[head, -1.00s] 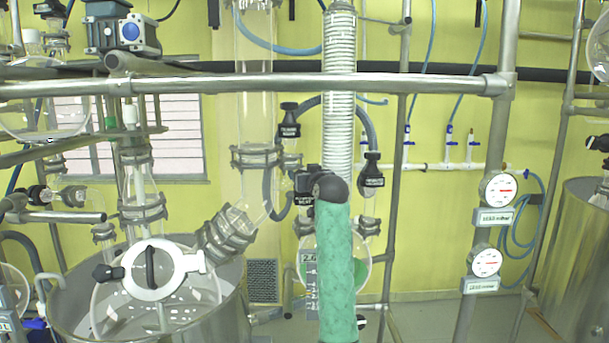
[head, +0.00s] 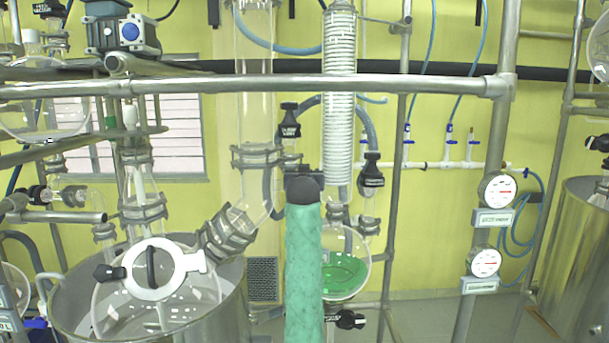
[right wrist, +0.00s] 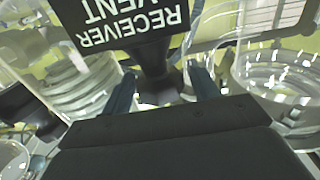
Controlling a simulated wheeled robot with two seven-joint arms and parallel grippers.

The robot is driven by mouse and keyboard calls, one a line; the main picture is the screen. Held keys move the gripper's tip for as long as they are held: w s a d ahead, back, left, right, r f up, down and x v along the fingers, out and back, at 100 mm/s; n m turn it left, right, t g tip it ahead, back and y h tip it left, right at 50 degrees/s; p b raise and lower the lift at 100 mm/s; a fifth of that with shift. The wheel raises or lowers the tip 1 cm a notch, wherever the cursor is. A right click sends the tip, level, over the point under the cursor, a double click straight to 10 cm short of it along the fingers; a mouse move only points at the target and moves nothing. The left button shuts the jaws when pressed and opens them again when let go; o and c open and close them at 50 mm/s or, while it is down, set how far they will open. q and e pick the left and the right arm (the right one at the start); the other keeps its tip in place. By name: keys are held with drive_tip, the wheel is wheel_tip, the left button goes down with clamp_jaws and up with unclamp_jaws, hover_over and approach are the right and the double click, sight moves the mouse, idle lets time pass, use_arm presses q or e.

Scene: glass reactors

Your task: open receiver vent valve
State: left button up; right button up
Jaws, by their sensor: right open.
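The receiver vent valve (right wrist: 150,62) fills the upper middle of the right wrist view. It has a black tag with white "RECEIVER VENT" lettering, seen upside down, and a dark stem below it. My right gripper (right wrist: 163,88) is open, with one dark blue finger on each side of the stem. I cannot tell whether either finger touches it. In the head view, the green-sleeved arm rises in front of the receiver's neck and hides the gripper and most of the valve. The round glass receiver (head: 346,262) holds green liquid. My left gripper is not in view.
Other black-tagged valves (head: 289,122) and (head: 372,172) stand close by. A coiled glass condenser (head: 339,110) hangs above the receiver. A steel rail (head: 430,83) crosses in front. A glass vessel with a white lid ring (head: 152,270) is at the left.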

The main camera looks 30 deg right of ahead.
drive_tip(key=c, duration=0.8)
drive_tip(key=shift+o, duration=0.2)
drive_tip(key=shift+d+n+y, duration=0.1)
drive_tip(key=shift+n+y, duration=0.2)
drive_tip(key=shift+y, duration=0.1)
drive_tip(key=shift+n+t+y, duration=0.5)
drive_tip(key=shift+t+y, duration=0.1)
drive_tip(key=shift+y, duration=0.1)
drive_tip(key=shift+n+t+y, duration=0.7)
drive_tip(key=shift+n+y, duration=0.6)
drive_tip(key=shift+y, duration=0.6)
drive_tip(key=o, duration=0.8)
drive_tip(key=shift+c, duration=0.2)
